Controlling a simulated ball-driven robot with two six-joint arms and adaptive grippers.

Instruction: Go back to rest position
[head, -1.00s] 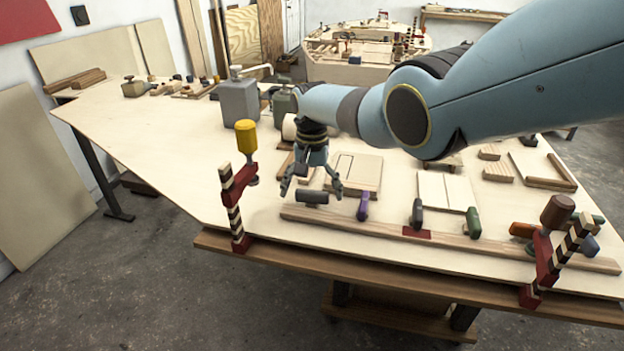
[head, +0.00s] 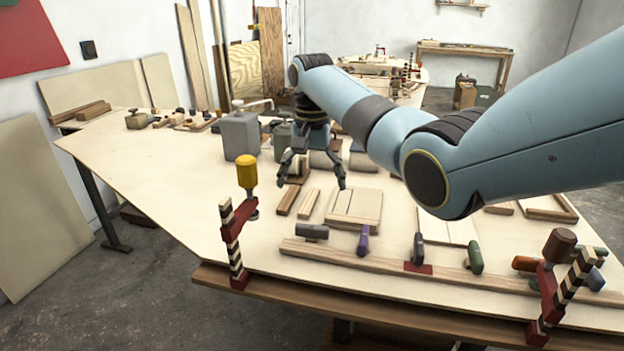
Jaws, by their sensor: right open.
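My right gripper (head: 314,178) hangs fingers-down over the plywood table, with its arm reaching in from the right. Its fingers are spread and nothing is between them. It is above and behind a dark grey clamp handle (head: 312,232), clear of it. That handle lies near the left end of a long wooden strip (head: 370,261). My left gripper is not in view.
A clamp with a yellow handle (head: 246,172) stands at the table's left front edge, another with a brown handle (head: 558,246) at the right. A grey can (head: 240,136) stands behind. Purple (head: 363,240) and green (head: 474,255) handles lie along the strip.

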